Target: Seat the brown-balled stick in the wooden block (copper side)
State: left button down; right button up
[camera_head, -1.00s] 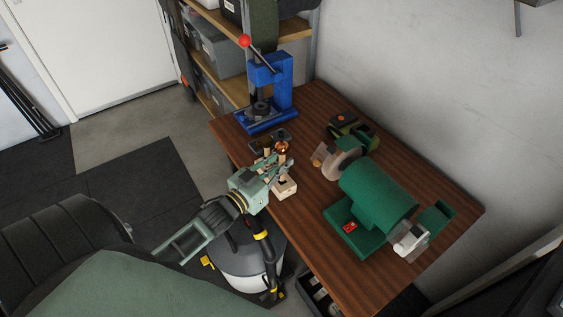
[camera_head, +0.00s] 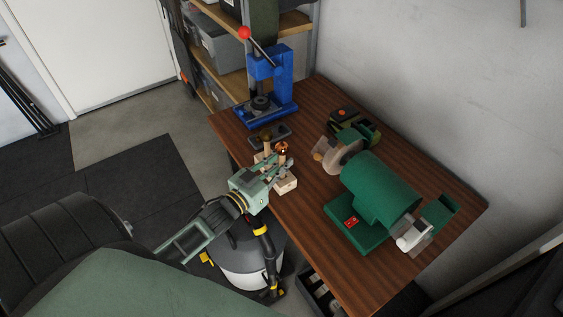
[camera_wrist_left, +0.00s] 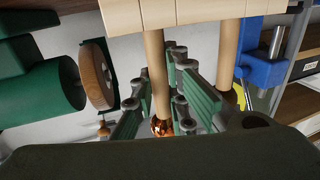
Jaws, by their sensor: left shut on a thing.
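The wooden block (camera_head: 286,186) sits at the near-left bench edge; in the left wrist view it fills the top (camera_wrist_left: 190,12). A light stick with a shiny copper ball (camera_head: 282,147) stands upright beside a second light stick (camera_head: 266,156). In the left wrist view, the copper ball (camera_wrist_left: 162,127) lies between my fingers, and a darker brown ball (camera_wrist_left: 228,97) shows partly hidden behind the right finger. My left gripper (camera_head: 281,168) is shut on the copper-balled stick, close above the block. Fingers hide parts of both sticks. I cannot tell how deep the held stick sits.
A blue press (camera_head: 268,85) with a red-knobbed lever stands at the back. A dark tray (camera_head: 283,130) lies behind the sticks. A green grinder machine (camera_head: 378,190) takes up the right. Bare bench (camera_head: 300,220) lies in front of it.

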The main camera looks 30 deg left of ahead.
pick_arm(q)
jog(key=shift+f+b, duration=0.5)
jog(key=shift+f, duration=0.35)
jog(key=c, duration=1.7)
grip_release()
jog(key=shift+r, duration=0.1)
jog(key=shift+o, duration=0.2)
jog(key=shift+s, duration=0.15)
jog(key=s+a, duration=0.1)
jog(key=s, duration=1)
jog(key=shift+s+a, duration=0.3)
jog(key=shift+s, duration=0.05)
jog(key=s+f+n+g+y, duration=0.1)
jog(key=s+f+g, duration=0.3)
jog(key=f, duration=1)
jog(key=s+f+g+y, duration=0.2)
jog(key=s+f+g, duration=0.25)
jog(key=f, duration=0.95)
jog(key=s+d+f+m+g, duration=0.1)
jog(key=s+d+f+g, duration=0.3)
jog(key=s+f, duration=0.5)
jog(key=s+d+f+m+g+p, duration=0.1)
jog(key=s+d+f+g, duration=0.3)
jog(key=s+f, duration=0.5)
jog(key=s+d, duration=0.2)
jog(key=s, duration=0.3)
jog(key=shift+s+d+h, duration=0.2)
jog(key=shift+d+h, duration=0.05)
jog(key=shift+h, duration=0.15)
